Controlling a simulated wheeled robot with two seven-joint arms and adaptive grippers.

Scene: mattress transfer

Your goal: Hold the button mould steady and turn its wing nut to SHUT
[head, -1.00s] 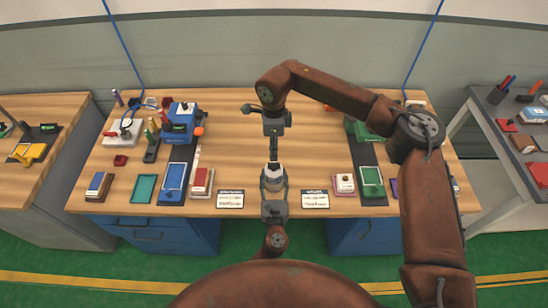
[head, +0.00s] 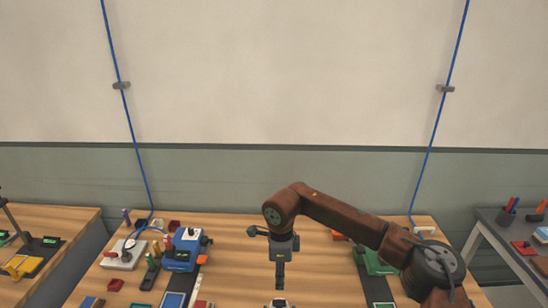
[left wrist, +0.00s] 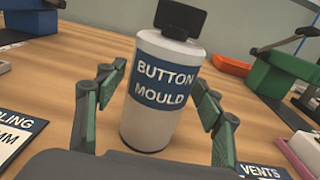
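The button mould (left wrist: 157,95) is a white cylinder with a blue lettered label, standing on the wooden table in the left wrist view. A dark block (left wrist: 181,18), which looks like its wing nut, sits on top; its setting is not readable. In the head view only the mould's top (head: 279,303) shows at the lower edge. My right gripper (head: 280,284) points straight down just above it. Its fingers are seen edge-on, so their opening is unclear.
A blue device (head: 186,248) and small items stand on the table left of my right gripper. A green device (head: 374,262) stands to the right. Label cards (left wrist: 17,137) lie near the mould. Side tables flank the bench, and a wall is behind.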

